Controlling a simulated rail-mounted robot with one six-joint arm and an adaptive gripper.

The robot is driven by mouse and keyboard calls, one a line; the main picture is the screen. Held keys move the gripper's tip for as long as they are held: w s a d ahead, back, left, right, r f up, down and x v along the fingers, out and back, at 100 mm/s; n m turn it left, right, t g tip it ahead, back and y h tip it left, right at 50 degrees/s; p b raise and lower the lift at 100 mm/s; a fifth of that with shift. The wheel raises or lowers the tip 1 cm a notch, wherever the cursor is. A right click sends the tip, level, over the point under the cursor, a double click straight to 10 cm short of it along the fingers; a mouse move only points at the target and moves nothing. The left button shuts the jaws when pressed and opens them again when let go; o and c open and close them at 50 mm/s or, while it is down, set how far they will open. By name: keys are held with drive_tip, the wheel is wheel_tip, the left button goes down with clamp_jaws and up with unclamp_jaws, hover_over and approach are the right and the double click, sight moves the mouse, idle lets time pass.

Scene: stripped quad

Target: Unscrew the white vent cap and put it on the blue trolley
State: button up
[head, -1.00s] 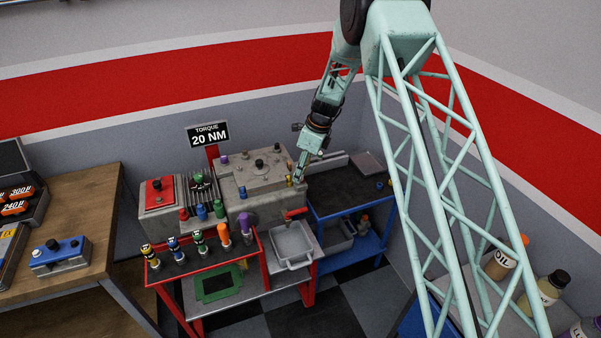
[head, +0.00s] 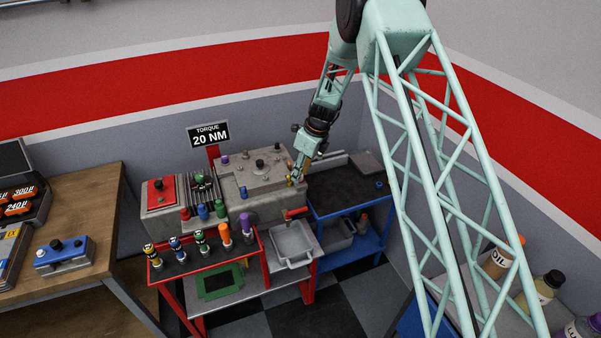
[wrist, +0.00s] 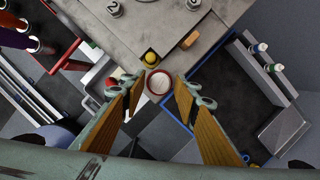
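The white vent cap (wrist: 158,82) shows in the wrist view as a pale disc with a red ring, by the corner of the grey machine (wrist: 190,12). My gripper (wrist: 158,88) is open, with one finger on each side of the cap and a visible gap to each. I cannot tell how deep the cap sits between the fingers. In the head view my gripper (head: 297,178) is at the machine's right end and the cap cannot be made out there. The blue trolley (head: 345,216) with a dark top stands just right of the machine; it also shows in the wrist view (wrist: 190,128).
A yellow cap (wrist: 151,58) sits close to the white one on the machine. A red handle (head: 296,212) sticks out below my gripper. A grey tray (head: 292,245) and a red tool rack (head: 205,255) are in front. Most of the trolley top is clear.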

drive_tip(key=shift+r, duration=0.1)
drive_tip(key=shift+a+r+m+p, duration=0.1)
drive_tip(key=shift+m+p, duration=0.5)
drive_tip(key=shift+p, duration=0.2)
drive_tip(key=shift+f+m, duration=0.2)
drive_tip(key=shift+m, duration=0.1)
drive_tip(key=shift+t, duration=0.3)
drive_tip(key=shift+c, duration=0.5)
drive_tip(key=c, duration=0.7)
drive_tip(key=shift+c, duration=0.2)
drive_tip(key=shift+r+p, duration=0.75)
drive_tip(key=shift+r, duration=0.65)
